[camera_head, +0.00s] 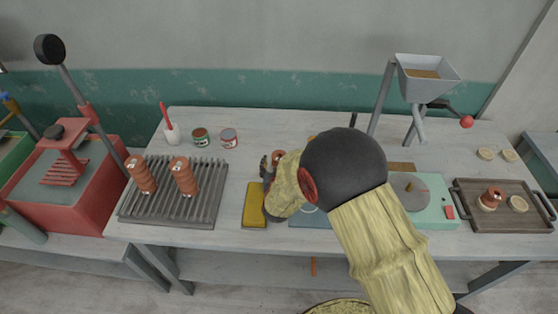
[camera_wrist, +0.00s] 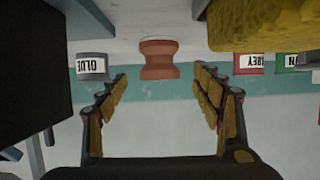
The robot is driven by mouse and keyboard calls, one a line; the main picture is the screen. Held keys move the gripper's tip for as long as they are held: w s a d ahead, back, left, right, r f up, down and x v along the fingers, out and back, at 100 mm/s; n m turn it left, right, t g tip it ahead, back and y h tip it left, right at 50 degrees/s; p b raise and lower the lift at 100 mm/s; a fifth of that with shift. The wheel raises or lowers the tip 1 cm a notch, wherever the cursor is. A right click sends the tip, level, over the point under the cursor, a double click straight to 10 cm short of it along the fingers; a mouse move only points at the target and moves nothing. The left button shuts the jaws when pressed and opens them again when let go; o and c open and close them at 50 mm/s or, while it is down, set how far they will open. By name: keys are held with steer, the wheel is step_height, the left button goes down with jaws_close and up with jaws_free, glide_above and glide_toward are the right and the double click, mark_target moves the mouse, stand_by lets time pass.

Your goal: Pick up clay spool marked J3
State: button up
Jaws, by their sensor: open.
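A terracotta clay spool (camera_wrist: 158,58) stands upright on the table in the wrist view, which is upside down. It sits between and just beyond the fingertips of my gripper (camera_wrist: 160,80), which is open and empty. In the head view, part of this spool (camera_head: 278,157) shows beside my gripper (camera_head: 267,172), and my arm hides much of it. No marking is readable on it.
A yellow block (camera_head: 255,206) lies beside my gripper. The slatted rack (camera_head: 130,208) is left, the wooden tray (camera_head: 525,224) right.

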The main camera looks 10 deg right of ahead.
mark_target(279, 157)
steer(key=b+x, duration=0.1)
steer(key=x, duration=0.4)
steer(key=shift+w+r, duration=0.15)
steer(key=shift+r, duration=0.05)
steer(key=c, duration=1.4)
steer(key=shift+c, duration=0.2)
steer(key=shift+r, duration=0.15)
steer(key=shift+c, duration=0.2)
